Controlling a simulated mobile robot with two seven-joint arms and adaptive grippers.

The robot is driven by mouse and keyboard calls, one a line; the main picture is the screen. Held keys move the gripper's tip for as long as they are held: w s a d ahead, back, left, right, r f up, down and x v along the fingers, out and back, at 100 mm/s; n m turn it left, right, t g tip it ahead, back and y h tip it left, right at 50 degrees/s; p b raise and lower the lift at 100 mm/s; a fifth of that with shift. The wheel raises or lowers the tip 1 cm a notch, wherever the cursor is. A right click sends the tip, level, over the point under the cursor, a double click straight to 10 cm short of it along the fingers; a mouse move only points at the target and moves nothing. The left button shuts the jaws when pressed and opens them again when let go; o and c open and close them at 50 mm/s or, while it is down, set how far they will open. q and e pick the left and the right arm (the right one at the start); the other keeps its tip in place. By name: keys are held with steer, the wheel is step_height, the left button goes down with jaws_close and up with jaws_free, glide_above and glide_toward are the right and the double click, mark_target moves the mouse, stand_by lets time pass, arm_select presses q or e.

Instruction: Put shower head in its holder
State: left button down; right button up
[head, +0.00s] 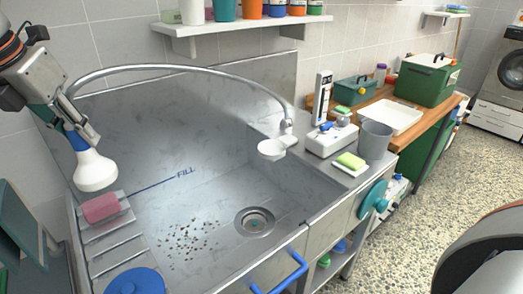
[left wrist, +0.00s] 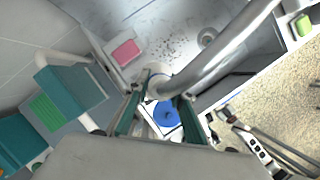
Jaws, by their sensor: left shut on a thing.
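The shower head (head: 96,172) is white with a blue collar and hangs face down above the left side of the steel sink. My left gripper (head: 74,124) is shut on its handle. In the left wrist view (left wrist: 157,112) the two fingers stand on either side of the handle, and the grip is partly hidden. A grey hose (head: 180,68) arcs from the handle to the sink's right rim. A white cup-shaped piece (head: 272,150), which looks like the holder, sits empty at the inner right wall below the hose end. My right gripper is not in view.
A pink sponge (head: 101,207) lies on a ribbed ledge below the shower head, near a blue disc (head: 135,282). A shelf (head: 240,27) with bottles hangs above the sink. A grey cup (head: 375,140) and a yellow-green sponge (head: 350,160) stand right.

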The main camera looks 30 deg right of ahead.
arm_select(q)
steer(key=w+d+p, duration=0.3)
steer(key=d+p, duration=0.1)
steer(key=d, duration=0.6)
steer(key=shift+w+d, duration=0.3)
steer(key=shift+d, duration=0.1)
